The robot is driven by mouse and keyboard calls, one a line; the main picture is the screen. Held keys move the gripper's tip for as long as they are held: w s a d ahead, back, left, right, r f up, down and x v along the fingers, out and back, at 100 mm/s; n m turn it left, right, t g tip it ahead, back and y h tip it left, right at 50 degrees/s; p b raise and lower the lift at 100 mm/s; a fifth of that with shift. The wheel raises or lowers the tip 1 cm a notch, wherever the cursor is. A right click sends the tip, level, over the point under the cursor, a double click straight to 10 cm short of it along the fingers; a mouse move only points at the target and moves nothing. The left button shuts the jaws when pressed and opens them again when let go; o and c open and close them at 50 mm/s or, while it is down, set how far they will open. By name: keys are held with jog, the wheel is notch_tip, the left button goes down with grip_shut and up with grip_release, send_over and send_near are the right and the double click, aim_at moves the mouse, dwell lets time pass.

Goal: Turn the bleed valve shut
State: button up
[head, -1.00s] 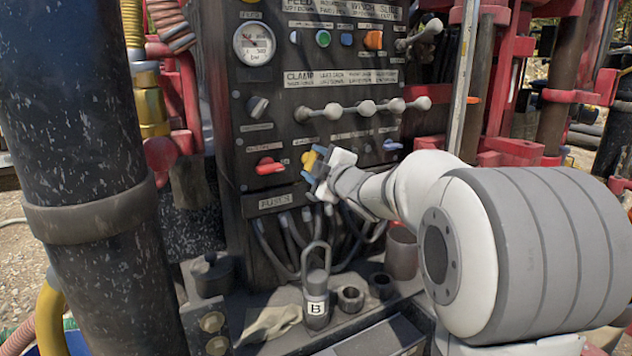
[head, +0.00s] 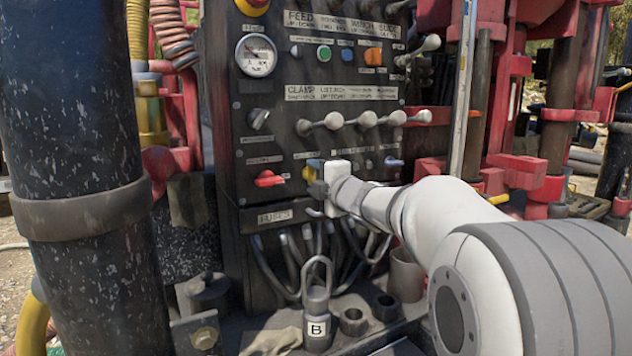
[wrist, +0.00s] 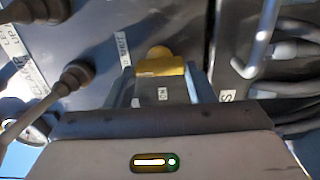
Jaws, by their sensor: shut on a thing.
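A yellow handle (wrist: 160,66) sits between the two fingers of my gripper (wrist: 160,84) in the wrist view, and the gripper is shut on it. In the head view my gripper (head: 317,180) is at the lower part of the dark control panel, and only a little of the yellow handle (head: 307,172) shows past it. A red handle (head: 268,179) is to its left and a blue handle (head: 393,162) to its right. The small labels are too blurred to tell which handle is the bleed valve.
Clamp levers with pale knobs (head: 367,119) stick out above my gripper. Hoses (head: 290,262) hang below the panel. A padlock-shaped weight marked B (head: 317,327) stands on the ledge. A thick dark pipe (head: 80,130) rises at the left.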

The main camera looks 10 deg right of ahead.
jog(key=o, duration=1)
jog(key=shift+p+v, duration=0.35)
jog(key=shift+v, duration=3.55)
jog(key=shift+r, duration=0.1)
